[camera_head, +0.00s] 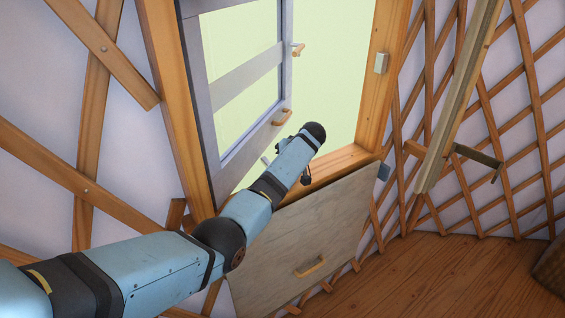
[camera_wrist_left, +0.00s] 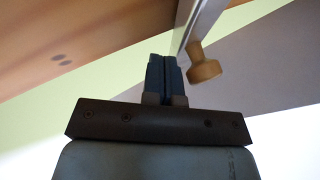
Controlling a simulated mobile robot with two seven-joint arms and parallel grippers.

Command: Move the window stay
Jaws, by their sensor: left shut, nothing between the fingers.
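The window has a grey sash (camera_head: 245,77) that stands swung open in a wooden frame (camera_head: 160,70). Two small wooden handles, an upper one (camera_head: 298,49) and a lower one (camera_head: 282,117), sit on the sash. I cannot tell which part is the window stay. My left arm reaches over the sill, and its gripper is mostly hidden behind the wrist in the head view. In the left wrist view my left gripper (camera_wrist_left: 165,64) is shut and empty. A round wooden knob (camera_wrist_left: 204,66) is just right of the fingertips, apart from them. My right gripper is not in view.
A wooden sill (camera_head: 340,164) runs under the opening, with a pale panel with a handle (camera_head: 335,225) below it. Wooden lattice (camera_head: 500,110) covers the wall, and a pale beam (camera_head: 460,95) with a dark hooked bar stands at the right.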

